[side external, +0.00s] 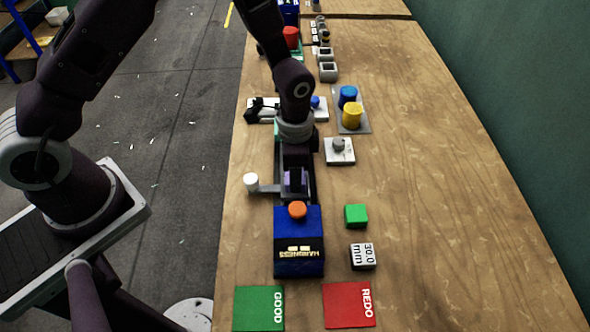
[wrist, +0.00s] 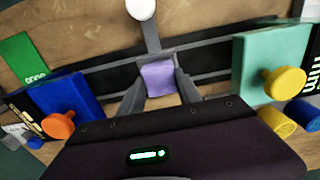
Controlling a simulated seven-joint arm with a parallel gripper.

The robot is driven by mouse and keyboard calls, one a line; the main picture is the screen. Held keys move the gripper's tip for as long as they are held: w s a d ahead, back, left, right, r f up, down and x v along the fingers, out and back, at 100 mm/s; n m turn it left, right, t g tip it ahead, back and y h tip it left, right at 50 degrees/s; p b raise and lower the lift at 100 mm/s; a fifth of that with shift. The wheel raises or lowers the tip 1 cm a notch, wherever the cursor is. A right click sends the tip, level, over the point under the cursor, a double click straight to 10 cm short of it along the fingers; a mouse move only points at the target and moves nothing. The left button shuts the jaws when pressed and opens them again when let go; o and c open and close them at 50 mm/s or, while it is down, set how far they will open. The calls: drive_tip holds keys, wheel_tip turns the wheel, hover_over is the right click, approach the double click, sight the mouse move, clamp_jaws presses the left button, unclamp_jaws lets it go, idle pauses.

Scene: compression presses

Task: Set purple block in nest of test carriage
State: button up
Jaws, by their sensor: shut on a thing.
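My gripper (wrist: 160,88) is shut on the purple block (wrist: 158,77), with one finger on each side of it. The purple block also shows in the side external view (side external: 291,181), partly hidden by my gripper. The test carriage shows as a grey piece on dark rails with an arm and white knob (side external: 251,181). The white knob also shows at the top of the wrist view (wrist: 141,8). The block is at the carriage, in line with its arm. I cannot tell whether the block's underside touches the nest floor.
A blue press (side external: 299,250) with an orange knob stands nearest. A teal press (wrist: 258,62) with a yellow knob stands opposite. To the right are a green block (side external: 356,215), a 30.0 mm block (side external: 362,256) and a yellow cylinder (side external: 352,115). The right of the table is clear.

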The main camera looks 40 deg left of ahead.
drive_tip(key=shift+f, duration=0.45)
drive_tip(key=o, duration=1.4)
drive_tip(key=s+a+r+n+t, duration=0.1)
drive_tip(key=s+a+r+n, duration=0.15)
drive_tip(key=r, duration=0.85)
drive_tip(key=s+a+r+n+t, duration=0.1)
drive_tip(key=s+a+r, duration=0.15)
drive_tip(key=r, duration=0.95)
drive_tip(key=s+a+r+n+t, duration=0.1)
drive_tip(key=s+a+r+n, duration=0.1)
drive_tip(key=s+r, duration=0.2)
drive_tip(key=s+a+r+n+t, duration=0.2)
drive_tip(key=s+r+n, duration=0.1)
drive_tip(key=s, duration=0.8)
drive_tip(key=shift+r+t, duration=0.3)
drive_tip(key=shift+r, duration=0.2)
